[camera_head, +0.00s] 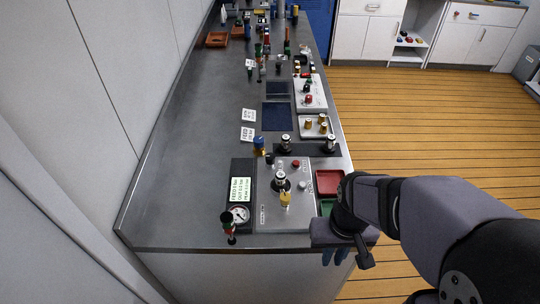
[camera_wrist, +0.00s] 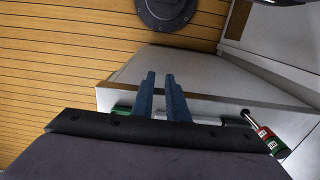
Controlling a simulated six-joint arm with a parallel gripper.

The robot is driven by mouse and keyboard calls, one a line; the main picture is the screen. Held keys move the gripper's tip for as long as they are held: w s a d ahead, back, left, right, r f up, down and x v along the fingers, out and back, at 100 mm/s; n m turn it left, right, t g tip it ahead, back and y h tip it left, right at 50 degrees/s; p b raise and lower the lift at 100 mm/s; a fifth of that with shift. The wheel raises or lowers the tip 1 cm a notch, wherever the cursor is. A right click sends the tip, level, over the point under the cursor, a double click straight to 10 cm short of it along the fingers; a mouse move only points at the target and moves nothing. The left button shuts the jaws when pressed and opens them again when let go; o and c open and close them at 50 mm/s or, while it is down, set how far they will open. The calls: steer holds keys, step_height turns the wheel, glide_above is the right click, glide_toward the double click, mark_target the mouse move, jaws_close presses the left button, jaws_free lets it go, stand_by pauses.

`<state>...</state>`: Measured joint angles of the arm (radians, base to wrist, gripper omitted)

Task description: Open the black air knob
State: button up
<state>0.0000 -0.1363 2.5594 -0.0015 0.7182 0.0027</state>
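A grey fill panel (camera_head: 262,214) lies on the near end of the worktop. On it stands a black knob with a silver part (camera_head: 280,181), with a gold knob (camera_head: 285,200) just in front and a red button (camera_head: 295,163) behind. No label shows which is the air knob. My gripper (camera_head: 335,258) is to the right of the panel, apart from it, at the near right corner of the worktop. Its blue fingers point down. In the wrist view the fingers (camera_wrist: 160,80) are a little apart with nothing between them. The black knob is not visible there.
A lit display (camera_head: 241,189) and round gauge (camera_head: 239,214) sit left of the panel. A red tray (camera_head: 328,182) and a partly hidden green tray (camera_head: 326,207) lie to its right. The left worktop is clear.

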steer(key=o, duration=0.5)
steer(key=shift+w, duration=0.25)
steer(key=shift+o, duration=0.7)
steer(key=w+a+r+n+t+b, duration=0.1)
steer(key=w+a+n+b, duration=0.1)
steer(key=w, duration=0.8)
steer(key=w+a+r+n+y+b, duration=0.1)
steer(key=w+a+n+b, duration=0.1)
steer(key=w, duration=0.8)
steer(key=shift+a+t+y+b, duration=0.3)
steer(key=shift+a+t+b, duration=0.1)
steer(key=shift+a+b, duration=0.35)
steer(key=n+t+y+b, duration=0.1)
steer(key=n+y+b, duration=0.1)
steer(key=n+b, duration=0.25)
glide_toward(270, 156)
steer(key=shift+a+f+n+p, duration=0.25)
steer(key=shift+a+f+p, duration=0.05)
steer(key=shift+f+p, duration=0.1)
steer(key=shift+f, duration=0.1)
steer(key=shift+p+x, duration=0.8)
steer(key=shift+x, duration=2.7)
steer(key=shift+w+d, duration=0.1)
steer(key=shift+d, duration=0.05)
steer(key=c, duration=1)
